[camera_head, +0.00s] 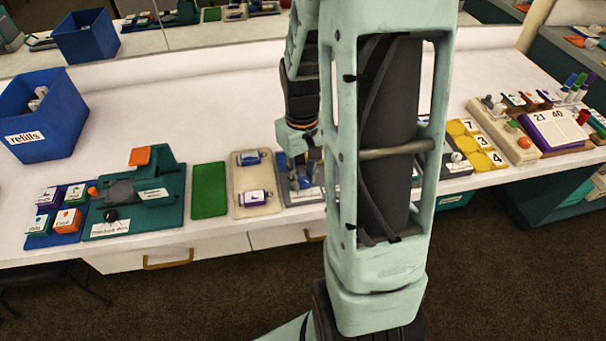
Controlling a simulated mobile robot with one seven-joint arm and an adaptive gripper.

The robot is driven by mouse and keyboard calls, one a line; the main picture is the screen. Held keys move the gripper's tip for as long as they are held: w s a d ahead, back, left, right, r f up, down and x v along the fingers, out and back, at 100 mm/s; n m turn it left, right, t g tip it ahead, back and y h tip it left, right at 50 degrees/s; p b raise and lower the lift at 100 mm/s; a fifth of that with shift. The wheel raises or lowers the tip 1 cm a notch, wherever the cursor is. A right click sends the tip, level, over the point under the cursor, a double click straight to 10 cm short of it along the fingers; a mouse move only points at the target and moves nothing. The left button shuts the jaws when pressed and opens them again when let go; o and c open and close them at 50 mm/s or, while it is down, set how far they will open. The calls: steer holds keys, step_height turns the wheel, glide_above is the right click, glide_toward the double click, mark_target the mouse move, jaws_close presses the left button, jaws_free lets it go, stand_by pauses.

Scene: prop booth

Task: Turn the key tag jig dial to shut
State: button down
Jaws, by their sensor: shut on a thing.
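My gripper (304,178) points down at a small jig with a pale, labelled front edge (304,196) on the white counter, at the middle of the picture. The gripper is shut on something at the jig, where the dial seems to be. The dial itself is too small and covered to make out, so its setting cannot be read. My arm hides the jig's right side.
Left of the jig are a cream tray (238,205) with two tags, a green mat (209,190), a teal press (160,213) and a blue refills bin (50,120). Right of my arm are yellow number tiles (476,146) and a cream box (520,152).

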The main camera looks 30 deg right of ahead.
mark_target(302, 180)
steer(key=shift+n, duration=0.4)
steer(key=c, duration=1.7)
jaws_free()
steer(key=shift+o, duration=0.2)
steer(key=shift+r, duration=0.1)
step_height(302, 180, up, 12)
